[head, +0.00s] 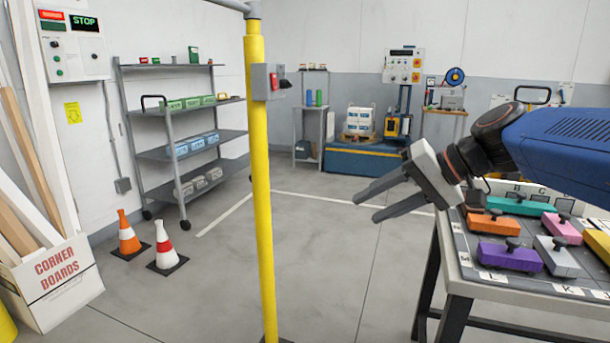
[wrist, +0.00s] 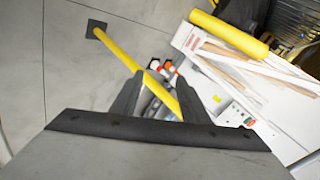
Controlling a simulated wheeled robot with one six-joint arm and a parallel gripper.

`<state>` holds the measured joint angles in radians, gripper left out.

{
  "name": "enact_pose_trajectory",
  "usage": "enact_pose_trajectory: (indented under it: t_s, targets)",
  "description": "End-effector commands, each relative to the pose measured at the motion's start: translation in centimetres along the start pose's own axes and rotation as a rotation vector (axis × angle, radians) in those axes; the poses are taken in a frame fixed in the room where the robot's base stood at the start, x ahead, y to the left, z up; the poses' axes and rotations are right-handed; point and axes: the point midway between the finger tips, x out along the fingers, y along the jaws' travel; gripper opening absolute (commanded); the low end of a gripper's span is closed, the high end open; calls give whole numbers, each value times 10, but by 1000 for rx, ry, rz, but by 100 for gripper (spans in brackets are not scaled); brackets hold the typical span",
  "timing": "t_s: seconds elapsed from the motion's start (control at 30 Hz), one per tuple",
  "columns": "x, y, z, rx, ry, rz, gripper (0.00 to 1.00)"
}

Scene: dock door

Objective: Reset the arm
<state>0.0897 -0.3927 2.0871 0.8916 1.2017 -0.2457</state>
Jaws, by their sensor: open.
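My gripper (head: 364,205) is at the right of the head view, on the end of my blue arm. Its two dark fingers are apart and point left and slightly down, with nothing between them. It is in the air to the left of the table with the coloured blocks. In the wrist view my gripper (wrist: 158,88) shows its two fingers spread, and the yellow post passes behind them.
A yellow post (head: 259,180) stands left of my gripper. A table (head: 462,270) with several knobbed coloured blocks is at the right. Two cones (head: 128,235), a shelf rack (head: 188,150) and a corner-boards box (head: 60,285) are at the left. The middle floor is clear.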

Motion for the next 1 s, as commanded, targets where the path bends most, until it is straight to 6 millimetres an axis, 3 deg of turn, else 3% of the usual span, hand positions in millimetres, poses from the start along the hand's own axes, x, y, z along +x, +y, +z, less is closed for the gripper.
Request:
enact_pose_trajectory:
  t_s: [0.03,0.2,0.4,0.5,0.7,1.0]
  targets:
    - [1,18,23,-11,-6,64,41]
    - [-1,88,90,-54,-15,299,41]
    - [-14,169,154,-134,-6,553,41]
    - [-21,200,176,-176,4,652,41]
    - [-31,235,197,-232,18,762,41]
    - [-33,240,199,-241,20,780,41]
